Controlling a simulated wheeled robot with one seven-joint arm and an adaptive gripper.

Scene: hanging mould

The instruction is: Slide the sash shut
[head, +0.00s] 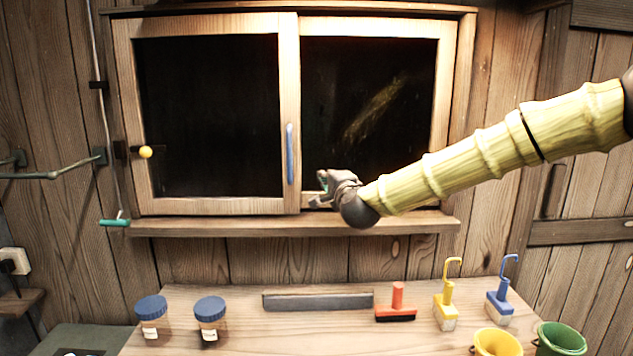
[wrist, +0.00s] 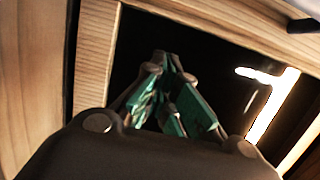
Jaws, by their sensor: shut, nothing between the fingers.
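The window has a wooden-framed left sash (head: 206,205) with a dark pane. A blue upright handle (head: 290,154) is on the sash's right stile. The right half (head: 375,110) is dark with a pale streak. My gripper (head: 321,185) is in front of the right half's lower left corner, just right of the handle and apart from it in the picture. In the wrist view its green-padded fingers (wrist: 165,65) are together and empty, against a dark area beside a wooden frame member (wrist: 95,60). The handle cannot be made out in the wrist view.
A yellow knob (head: 145,152) is at the sash's left edge. A wooden sill (head: 230,228) runs below. The bench (head: 250,335) holds two blue-lidded jars, a grey bar (head: 317,301), a red-handled brush (head: 397,305), two hooked tools and two cups. My arm crosses the right side.

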